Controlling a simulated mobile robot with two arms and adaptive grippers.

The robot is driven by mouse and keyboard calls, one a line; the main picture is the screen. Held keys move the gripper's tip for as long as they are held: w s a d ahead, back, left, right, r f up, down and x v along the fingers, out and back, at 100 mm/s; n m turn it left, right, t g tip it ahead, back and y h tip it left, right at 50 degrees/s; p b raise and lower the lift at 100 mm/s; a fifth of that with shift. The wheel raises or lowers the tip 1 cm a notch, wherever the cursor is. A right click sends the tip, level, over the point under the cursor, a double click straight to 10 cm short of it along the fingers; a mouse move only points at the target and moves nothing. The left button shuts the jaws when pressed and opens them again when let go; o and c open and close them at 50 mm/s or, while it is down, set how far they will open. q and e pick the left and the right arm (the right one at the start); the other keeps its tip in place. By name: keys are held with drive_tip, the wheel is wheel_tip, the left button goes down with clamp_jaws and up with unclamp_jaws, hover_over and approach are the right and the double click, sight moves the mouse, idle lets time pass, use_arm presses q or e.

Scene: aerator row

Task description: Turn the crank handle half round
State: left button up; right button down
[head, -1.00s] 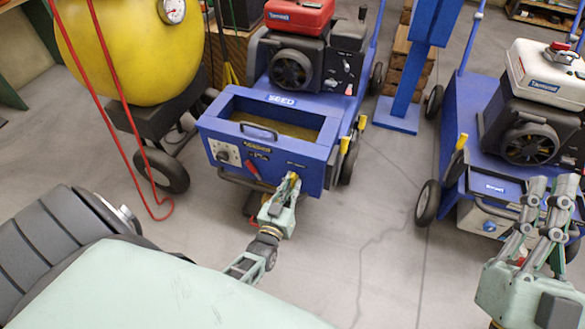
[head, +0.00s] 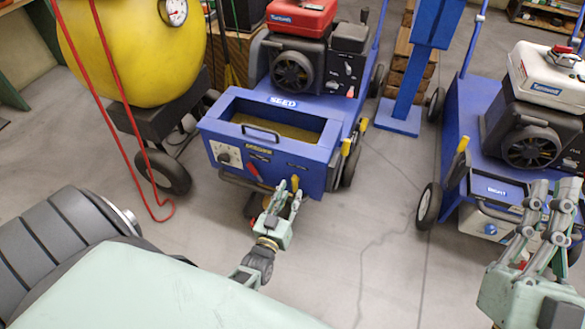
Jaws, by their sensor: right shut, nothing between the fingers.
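A blue seed box (head: 225,158) marked "SEED" is on the front of a blue machine. A small yellow grip (head: 295,182), which looks like the crank handle, sticks out at the lower right of its front panel.
A red lever (head: 254,171) and a dial (head: 229,154) are on the same panel. A yellow tank (head: 135,50) with a red hose (head: 122,150) stands at the left. The second blue machine (head: 470,160) stands at the right. Bare floor (head: 390,230) lies between.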

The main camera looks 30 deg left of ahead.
use_arm(q)
drive_tip(key=v, duration=0.9)
